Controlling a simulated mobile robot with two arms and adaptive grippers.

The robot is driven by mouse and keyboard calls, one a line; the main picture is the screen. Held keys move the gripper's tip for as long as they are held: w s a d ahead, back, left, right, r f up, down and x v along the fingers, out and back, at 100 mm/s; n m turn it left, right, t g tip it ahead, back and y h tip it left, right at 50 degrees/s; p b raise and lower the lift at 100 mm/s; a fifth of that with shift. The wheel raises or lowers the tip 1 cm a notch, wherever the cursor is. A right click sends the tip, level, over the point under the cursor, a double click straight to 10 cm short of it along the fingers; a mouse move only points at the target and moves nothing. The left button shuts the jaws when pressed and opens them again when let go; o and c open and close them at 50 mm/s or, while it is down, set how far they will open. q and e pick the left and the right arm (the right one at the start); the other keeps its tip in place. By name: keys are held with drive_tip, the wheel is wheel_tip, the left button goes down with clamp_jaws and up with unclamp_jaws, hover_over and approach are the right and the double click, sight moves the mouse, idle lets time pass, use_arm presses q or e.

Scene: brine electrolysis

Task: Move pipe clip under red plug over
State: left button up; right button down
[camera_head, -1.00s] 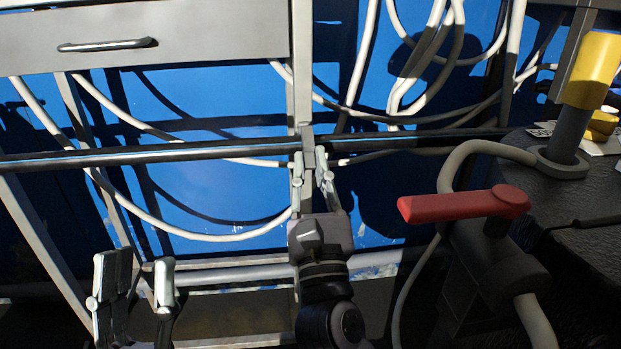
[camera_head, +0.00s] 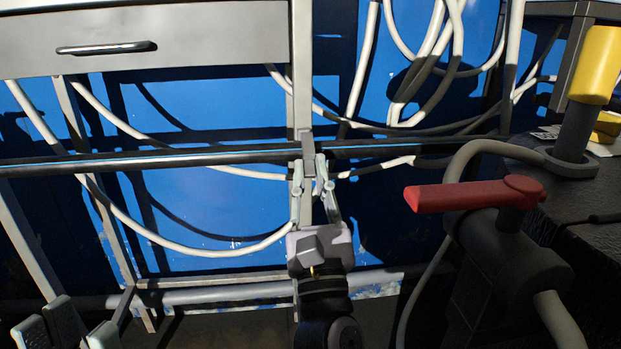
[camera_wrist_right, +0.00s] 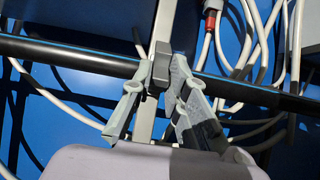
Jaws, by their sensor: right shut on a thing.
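The pipe clip (camera_head: 307,141) is a small grey block on the long black pipe (camera_head: 180,157), in front of a grey upright post. It also shows in the right wrist view (camera_wrist_right: 161,66). My right gripper (camera_head: 309,168) reaches up from below and is shut on the clip, its fingertips (camera_wrist_right: 160,72) at the clip's two sides. A small red plug (camera_wrist_right: 211,8) on a white hose shows at the top of the right wrist view, up and to the right of the clip. My left gripper (camera_head: 80,328) is low at the left, open and empty, partly cut off.
A red lever (camera_head: 475,195) on a dark valve stands to the right of my right gripper. A yellow-capped post (camera_head: 595,65) is at the far right. White hoses (camera_head: 425,90) hang behind the pipe. A grey drawer (camera_head: 190,30) is above.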

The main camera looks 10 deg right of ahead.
drive_tip(key=shift+r, duration=0.1)
drive_tip(key=c, duration=1.6)
unclamp_jaws()
drive_tip(key=shift+o, duration=0.2)
drive_tip(key=v, duration=1.2)
